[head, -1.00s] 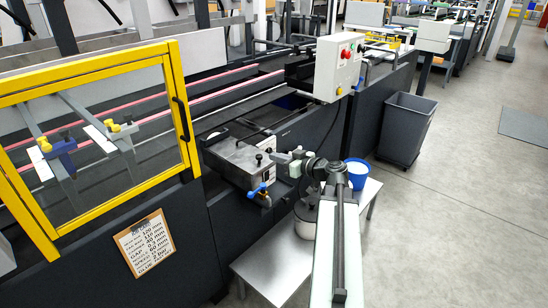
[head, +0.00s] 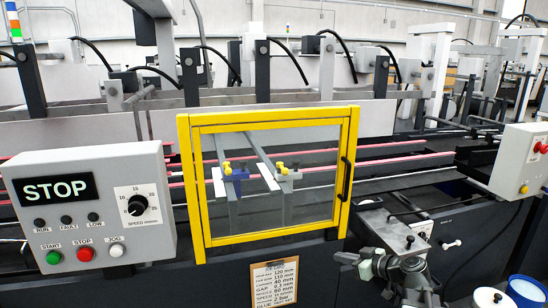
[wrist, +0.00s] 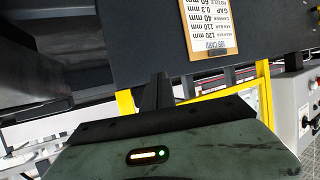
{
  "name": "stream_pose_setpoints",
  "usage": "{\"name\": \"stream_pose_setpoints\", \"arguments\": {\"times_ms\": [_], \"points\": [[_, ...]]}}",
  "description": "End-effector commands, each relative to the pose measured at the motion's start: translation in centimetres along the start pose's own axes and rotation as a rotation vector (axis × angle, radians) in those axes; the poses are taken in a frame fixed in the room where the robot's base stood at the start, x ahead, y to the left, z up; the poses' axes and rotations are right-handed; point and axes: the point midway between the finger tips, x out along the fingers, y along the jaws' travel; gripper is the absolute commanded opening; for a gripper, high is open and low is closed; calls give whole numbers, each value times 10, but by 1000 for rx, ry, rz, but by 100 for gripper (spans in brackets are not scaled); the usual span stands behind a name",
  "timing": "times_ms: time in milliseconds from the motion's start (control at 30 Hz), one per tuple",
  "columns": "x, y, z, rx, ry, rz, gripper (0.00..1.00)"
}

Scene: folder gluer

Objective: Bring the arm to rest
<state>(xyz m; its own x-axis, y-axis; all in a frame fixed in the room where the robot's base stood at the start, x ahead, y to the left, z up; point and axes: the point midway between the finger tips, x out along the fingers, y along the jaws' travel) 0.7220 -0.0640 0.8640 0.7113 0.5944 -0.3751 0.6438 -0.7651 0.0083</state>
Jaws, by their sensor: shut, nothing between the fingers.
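My gripper (wrist: 156,94) shows in the wrist view as dark fingers standing close together beyond the scuffed green gripper body, with nothing between them. In the head view my arm is at the lower right, in front of the machine, with its end (head: 346,257) pointing left. The fingers are too small there to make out. The arm's lower part is cut off by the frame edge. A job card on a clipboard (head: 274,284) hangs on the machine front, left of my arm. It also shows upside down in the wrist view (wrist: 208,30), apart from the fingers.
A yellow-framed guard (head: 185,190) is closed in the middle. A control panel (head: 90,235) with a STOP display stands at left. A glue unit (head: 398,232) is behind my arm. A white pot (head: 490,297) and a blue-rimmed bucket (head: 526,291) stand at the lower right.

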Motion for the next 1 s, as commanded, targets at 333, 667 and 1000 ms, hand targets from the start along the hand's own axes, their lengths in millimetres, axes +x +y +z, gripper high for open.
{"name": "stream_pose_setpoints", "arguments": {"times_ms": [333,667,1000], "points": [[74,-174,94,103,-687,-180,0],[-9,-144,163,520,-1145,348,0],[-49,-145,70,618,-1141,408,0]]}}
